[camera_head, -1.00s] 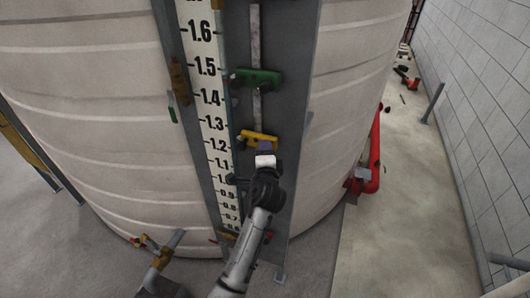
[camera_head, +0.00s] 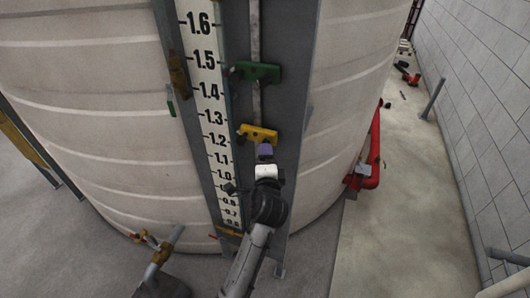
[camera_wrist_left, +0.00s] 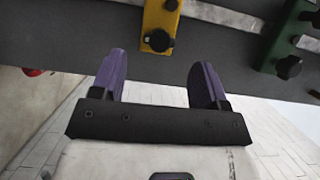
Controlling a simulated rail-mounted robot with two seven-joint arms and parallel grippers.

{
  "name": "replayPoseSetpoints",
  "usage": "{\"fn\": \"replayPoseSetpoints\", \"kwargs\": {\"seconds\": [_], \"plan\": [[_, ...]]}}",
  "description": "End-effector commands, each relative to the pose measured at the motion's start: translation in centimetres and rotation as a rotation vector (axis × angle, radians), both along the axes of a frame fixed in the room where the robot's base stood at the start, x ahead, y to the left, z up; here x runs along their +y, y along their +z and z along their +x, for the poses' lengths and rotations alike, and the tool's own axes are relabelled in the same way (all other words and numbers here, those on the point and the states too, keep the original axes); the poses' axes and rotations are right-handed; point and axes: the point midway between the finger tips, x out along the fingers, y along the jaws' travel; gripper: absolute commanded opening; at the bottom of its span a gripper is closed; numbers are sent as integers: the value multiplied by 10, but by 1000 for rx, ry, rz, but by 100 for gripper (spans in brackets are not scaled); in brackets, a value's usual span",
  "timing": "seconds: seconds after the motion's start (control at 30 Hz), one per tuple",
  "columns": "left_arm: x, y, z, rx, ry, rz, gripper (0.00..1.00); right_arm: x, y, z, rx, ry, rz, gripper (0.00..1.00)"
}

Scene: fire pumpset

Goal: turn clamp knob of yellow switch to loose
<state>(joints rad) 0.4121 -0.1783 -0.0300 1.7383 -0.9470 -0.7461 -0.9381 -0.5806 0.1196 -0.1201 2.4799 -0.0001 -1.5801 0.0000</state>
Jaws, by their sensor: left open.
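The yellow switch (camera_head: 259,134) is mounted on the grey upright board beside the level scale, below a green switch (camera_head: 257,72). In the left wrist view the yellow switch (camera_wrist_left: 160,22) is at the top centre, with a black clamp knob (camera_wrist_left: 159,41) at its lower end. My left gripper (camera_head: 264,149) is just below the yellow switch in the head view. In the left wrist view its purple fingers (camera_wrist_left: 156,75) are spread and empty, with the knob beyond and between them, apart from both. My right gripper is out of view.
The white level scale (camera_head: 209,110) runs along the board's left side. A large ribbed tank (camera_head: 100,120) stands behind it. A red pipe (camera_head: 374,155) is at the right, and a pipe with a valve (camera_head: 160,250) is at the lower left. The floor at right is mostly clear.

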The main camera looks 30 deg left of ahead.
Motion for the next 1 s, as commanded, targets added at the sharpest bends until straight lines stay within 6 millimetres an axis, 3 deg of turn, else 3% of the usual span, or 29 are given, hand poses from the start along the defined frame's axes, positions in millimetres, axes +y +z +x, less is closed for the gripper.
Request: {"fn": "replayPoseSetpoints", "kwargs": {"seconds": [0.23, 0.8, 1.0], "plan": [[-9, 0, -16, 0, 0, 0, 68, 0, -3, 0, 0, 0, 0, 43], [-9, 0, -17, -3, 0, -8, 68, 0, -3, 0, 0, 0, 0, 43], [-4, -9, -20, -46, 39, -202, 68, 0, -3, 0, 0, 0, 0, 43]]}}
